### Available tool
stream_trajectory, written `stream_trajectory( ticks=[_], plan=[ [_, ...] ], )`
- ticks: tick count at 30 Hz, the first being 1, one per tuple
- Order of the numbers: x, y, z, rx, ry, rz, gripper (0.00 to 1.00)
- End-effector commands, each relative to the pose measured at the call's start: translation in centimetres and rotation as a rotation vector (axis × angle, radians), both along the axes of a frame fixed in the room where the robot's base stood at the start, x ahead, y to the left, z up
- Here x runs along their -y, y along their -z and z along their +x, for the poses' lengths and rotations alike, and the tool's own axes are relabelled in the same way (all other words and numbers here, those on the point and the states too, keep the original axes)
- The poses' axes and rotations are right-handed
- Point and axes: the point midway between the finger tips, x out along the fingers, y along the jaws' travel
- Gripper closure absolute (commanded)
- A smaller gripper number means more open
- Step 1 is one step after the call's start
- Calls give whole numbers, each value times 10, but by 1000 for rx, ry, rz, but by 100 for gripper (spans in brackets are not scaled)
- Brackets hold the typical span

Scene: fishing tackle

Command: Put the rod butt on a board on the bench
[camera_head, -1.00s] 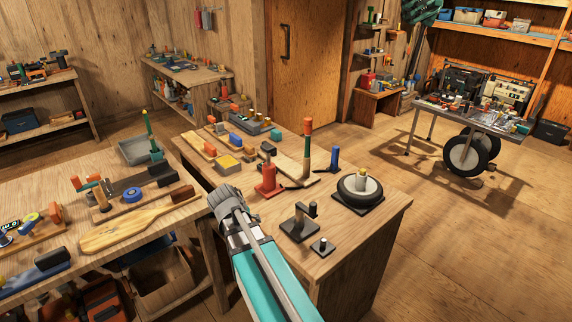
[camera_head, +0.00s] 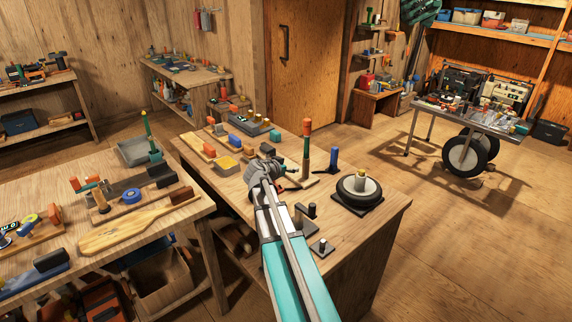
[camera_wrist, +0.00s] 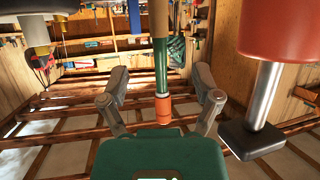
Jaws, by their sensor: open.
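The wrist view looks upside down. There the rod butt (camera_wrist: 161,65) hangs orange end down between the two finger outlines, with a gap on both sides. My gripper (camera_head: 275,172) is just left of the rod butt in the head view. Its open fingers also show in the wrist view (camera_wrist: 160,82). I cannot tell whether the rod is fully between the fingertips.
A red body with a metal shaft and black end (camera_wrist: 290,35) is close on the right in the wrist view; my arm mostly hides it in the head view. A round reel-like thing (camera_head: 358,188) stands right. A wooden paddle (camera_head: 135,225) lies on the left bench (camera_head: 50,188).

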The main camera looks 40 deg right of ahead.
Motion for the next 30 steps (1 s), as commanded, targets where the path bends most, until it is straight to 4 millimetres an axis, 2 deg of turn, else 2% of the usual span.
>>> stream_trajectory(
  ticks=[8, 21, 30],
  plan=[
    [9, 6, 4, -2, 1, 1, 19],
    [62, 30, 23, -2, 1, 1, 19],
    [75, 34, 27, -2, 0, 2, 19]
  ],
)
